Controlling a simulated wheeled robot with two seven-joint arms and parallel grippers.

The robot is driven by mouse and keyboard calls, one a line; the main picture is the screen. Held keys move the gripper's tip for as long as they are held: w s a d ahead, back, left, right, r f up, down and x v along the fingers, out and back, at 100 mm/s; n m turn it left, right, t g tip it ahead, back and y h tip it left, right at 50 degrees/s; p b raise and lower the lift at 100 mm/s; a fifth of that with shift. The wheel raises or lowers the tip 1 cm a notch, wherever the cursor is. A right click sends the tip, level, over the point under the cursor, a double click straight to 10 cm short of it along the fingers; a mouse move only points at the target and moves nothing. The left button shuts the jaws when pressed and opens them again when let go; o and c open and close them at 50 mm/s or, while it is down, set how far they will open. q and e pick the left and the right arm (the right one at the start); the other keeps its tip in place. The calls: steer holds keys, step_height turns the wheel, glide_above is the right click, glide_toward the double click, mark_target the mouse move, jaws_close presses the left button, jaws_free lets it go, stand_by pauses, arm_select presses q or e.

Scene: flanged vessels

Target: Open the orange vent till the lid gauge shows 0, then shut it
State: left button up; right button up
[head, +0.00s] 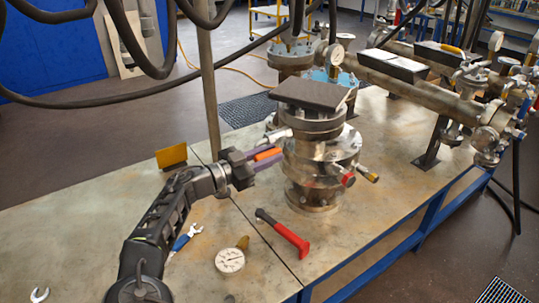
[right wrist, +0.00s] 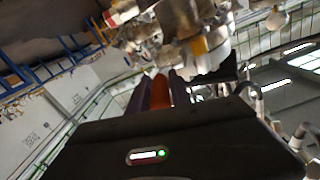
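The flanged steel vessel (head: 315,165) stands upright on the metal bench, with a dark flat plate (head: 310,95) over its top. The orange vent handle (head: 267,154) is at its left side, and it also shows in the right wrist view (right wrist: 160,92). My right gripper (head: 266,160) has its purple fingers on either side of the orange handle, with no clear gap. A round gauge (head: 336,56) shows just behind the plate; its reading is too small to make out, and I cannot tell if it sits on this lid. My left gripper is not in view.
A yellow plate (head: 172,155) stands left of the vessel. Red and yellow fittings (head: 348,180) jut from its right. Pipework (head: 420,85) fills the back right.

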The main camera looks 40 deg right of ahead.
jaws_close()
stand_by(1.0)
